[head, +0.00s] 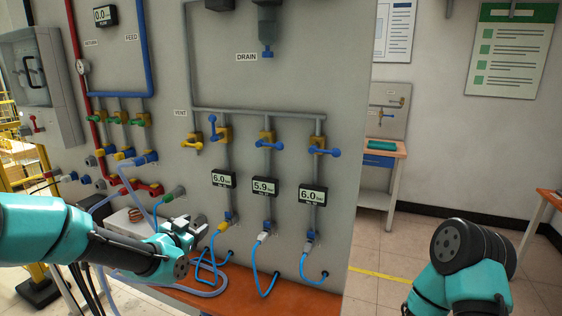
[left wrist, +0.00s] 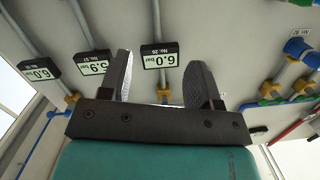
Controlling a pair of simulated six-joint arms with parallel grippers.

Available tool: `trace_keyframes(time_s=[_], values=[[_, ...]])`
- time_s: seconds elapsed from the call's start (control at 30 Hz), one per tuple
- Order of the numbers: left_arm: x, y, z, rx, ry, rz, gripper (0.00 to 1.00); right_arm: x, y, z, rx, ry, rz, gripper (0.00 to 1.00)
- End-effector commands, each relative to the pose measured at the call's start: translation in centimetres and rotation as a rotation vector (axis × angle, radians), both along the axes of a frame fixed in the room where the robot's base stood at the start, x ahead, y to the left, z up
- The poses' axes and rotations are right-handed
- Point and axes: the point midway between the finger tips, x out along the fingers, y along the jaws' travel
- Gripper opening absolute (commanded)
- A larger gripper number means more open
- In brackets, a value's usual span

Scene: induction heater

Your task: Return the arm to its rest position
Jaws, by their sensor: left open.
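My left gripper (head: 190,232) reaches in from the left of the head view, in front of the lower part of the grey panel (head: 290,90). In the left wrist view its two fingers (left wrist: 165,82) stand apart with nothing between them; the panel with its gauges shows beyond. My right arm (head: 465,265) shows at the lower right of the head view; its gripper is out of the picture.
Three pressure gauges (head: 264,188) reading 6.0, 5.9 and 6.0 sit above blue hoses (head: 262,280) over an orange-brown bench top (head: 285,298). Yellow and blue valves (head: 268,137) stick out above them. A copper coil (head: 135,215) and loose hoses lie near my left arm. Open floor lies right of the panel.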

Motion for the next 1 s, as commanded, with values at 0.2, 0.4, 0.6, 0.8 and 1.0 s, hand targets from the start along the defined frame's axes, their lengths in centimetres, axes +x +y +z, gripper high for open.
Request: trace_keyframes(time_s=[0.2,0.4,0.6,0.8,1.0], values=[[-2.5,-0.5,-13.2,-0.091,0.337,0.035,0.57,0.0,0.0,0.0,0.000,0.000,0.000,0.00],[-7.5,-1.0,-24.0,-0.174,0.653,0.094,0.57,0.0,0.0,0.0,0.000,0.000,0.000,0.00],[-14.8,-1.6,-33.3,-0.256,0.978,0.178,0.57,0.0,0.0,0.0,0.000,0.000,0.000,0.00],[-23.6,-2.3,-40.2,-0.326,1.298,0.282,0.57,0.0,0.0,0.0,0.000,0.000,0.000,0.00],[-28.8,-2.8,-42.7,-0.359,1.470,0.350,0.57,0.0,0.0,0.0,0.000,0.000,0.000,0.00]])
